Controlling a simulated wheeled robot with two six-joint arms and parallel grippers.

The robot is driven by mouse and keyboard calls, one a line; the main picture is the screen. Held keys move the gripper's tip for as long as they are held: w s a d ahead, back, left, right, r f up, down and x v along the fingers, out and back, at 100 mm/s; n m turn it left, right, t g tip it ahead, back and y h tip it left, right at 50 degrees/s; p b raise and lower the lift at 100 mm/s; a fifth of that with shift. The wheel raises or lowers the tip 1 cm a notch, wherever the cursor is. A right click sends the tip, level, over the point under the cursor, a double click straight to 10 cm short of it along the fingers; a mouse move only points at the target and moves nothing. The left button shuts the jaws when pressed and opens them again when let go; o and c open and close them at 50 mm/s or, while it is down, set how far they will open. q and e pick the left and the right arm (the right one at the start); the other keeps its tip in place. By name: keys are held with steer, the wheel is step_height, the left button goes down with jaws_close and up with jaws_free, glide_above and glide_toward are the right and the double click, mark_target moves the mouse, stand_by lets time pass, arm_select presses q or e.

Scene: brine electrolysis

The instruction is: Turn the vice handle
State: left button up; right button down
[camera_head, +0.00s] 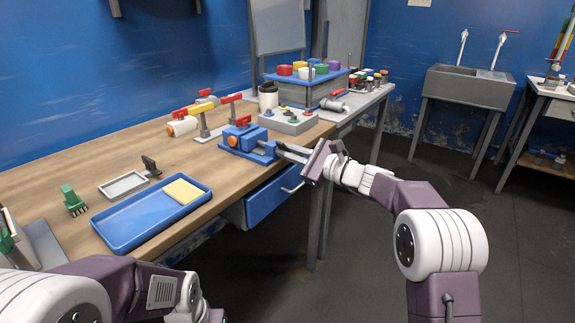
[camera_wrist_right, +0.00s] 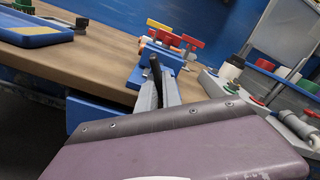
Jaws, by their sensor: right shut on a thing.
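A blue vice (camera_head: 246,142) is fixed at the front edge of the wooden bench, and it also shows in the right wrist view (camera_wrist_right: 152,60). Its grey screw end and dark handle bar (camera_wrist_right: 155,70) point out toward my right gripper. My right gripper (camera_head: 306,158) is at the vice's front end, shut on the vice handle; the grip itself is largely hidden by the gripper body. My left arm comes in at the lower left of the head view, and its fingertips are not visible.
A blue tray (camera_head: 130,232) with a yellow sponge (camera_head: 182,191) lies left of the vice. A grey control box (camera_head: 290,122) stands just behind it. Red-handled valves (camera_head: 202,122) stand behind left. A blue drawer (camera_head: 272,204) hangs below.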

steer(key=n+b, duration=0.1)
steer(key=b, duration=0.1)
steer(key=n+b, duration=0.2)
steer(key=shift+f, duration=0.35)
steer(key=shift+r+n+b, duration=0.15)
steer(key=shift+n+b, duration=1.25)
steer(key=shift+n, duration=0.3)
steer(key=c, duration=1.5)
jaws_free()
steer(key=shift+r, duration=0.1)
steer(key=shift+s, duration=0.1)
